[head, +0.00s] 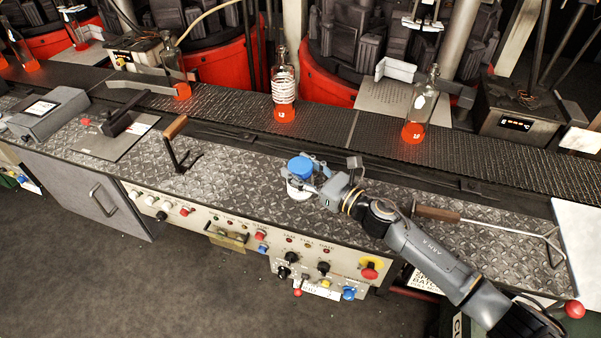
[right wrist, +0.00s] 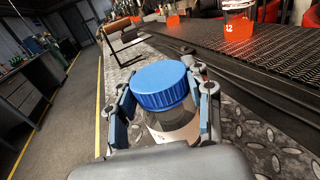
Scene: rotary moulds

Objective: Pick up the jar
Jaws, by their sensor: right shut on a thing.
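The jar (head: 300,184) is short and clear, with a blue screw lid and pale contents. It is upright at the front edge of the diamond-plate bench, above the control panel. My right gripper (head: 313,184) comes from the right and is shut on the jar. In the right wrist view the jar (right wrist: 168,105) sits between the two fingers, with its blue lid above them. Whether its base touches the plate is hidden. My left gripper does not show.
Orange-hot glass bottles (head: 284,95) stand on the conveyor (head: 330,125) behind. A wooden-handled tool (head: 437,213) lies to the right on the bench (head: 235,170). A wooden-handled lever (head: 176,130) stands to the left. The plate between lever and jar is clear.

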